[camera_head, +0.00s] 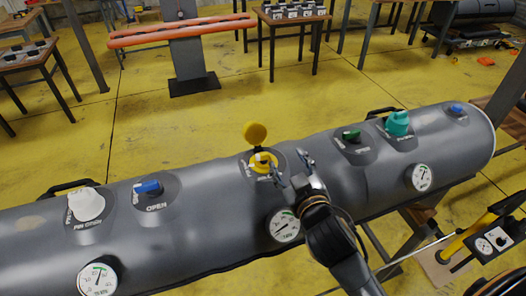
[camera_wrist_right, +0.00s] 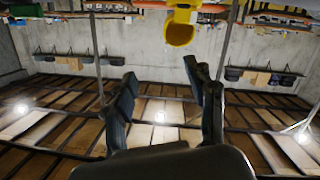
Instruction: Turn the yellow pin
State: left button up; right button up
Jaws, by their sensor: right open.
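The yellow pin (camera_head: 263,161) sits in a valve on top of the grey inflatable tube (camera_head: 225,165), with its round yellow cap (camera_head: 254,133) standing open behind it. My right gripper (camera_head: 288,167) is open just to the right of the pin, over the tube, its fingers spread and apparently empty. I cannot tell whether a finger touches the valve. In the right wrist view a yellow part (camera_wrist_right: 180,30) of the valve shows beyond the open fingers, above the gap between them. My left gripper is not in view.
A white valve (camera_head: 86,204), a blue pin (camera_head: 148,187), a green pin (camera_head: 351,135) and a teal valve (camera_head: 398,123) also stand on the tube. Pressure gauges (camera_head: 285,226) line its near side. Tables (camera_head: 293,20) stand behind on open yellow floor (camera_head: 200,125).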

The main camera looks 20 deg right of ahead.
jog(key=w+a+r+n+t+y, duration=0.1)
jog(key=a+r+n+t+y, duration=0.3)
jog(key=r, duration=0.5)
jog(key=w+a+r+n+t+y, duration=0.1)
jog(key=a+r+n+t+y, duration=0.2)
jog(key=a+r+n+y, duration=0.5)
jog(key=s+a+r+n+g+y, duration=0.2)
jog(key=s+a+n+g+y, duration=0.3)
jog(key=n+g, duration=0.45)
jog(key=s+a+r+n+g+y, duration=0.25)
jog(key=a+n+g+y, duration=0.4)
jog(key=n+g, duration=0.35)
jog(key=n+t+h, duration=0.1)
jog(key=n+h, duration=0.1)
jog(key=h, duration=2)
send_near(262, 154)
jog(key=shift+m, duration=0.25)
jog(key=p+x, duration=0.3)
jog(key=x, duration=0.5)
jog(key=shift+f+p, duration=0.3)
jog(key=shift+p, duration=0.1)
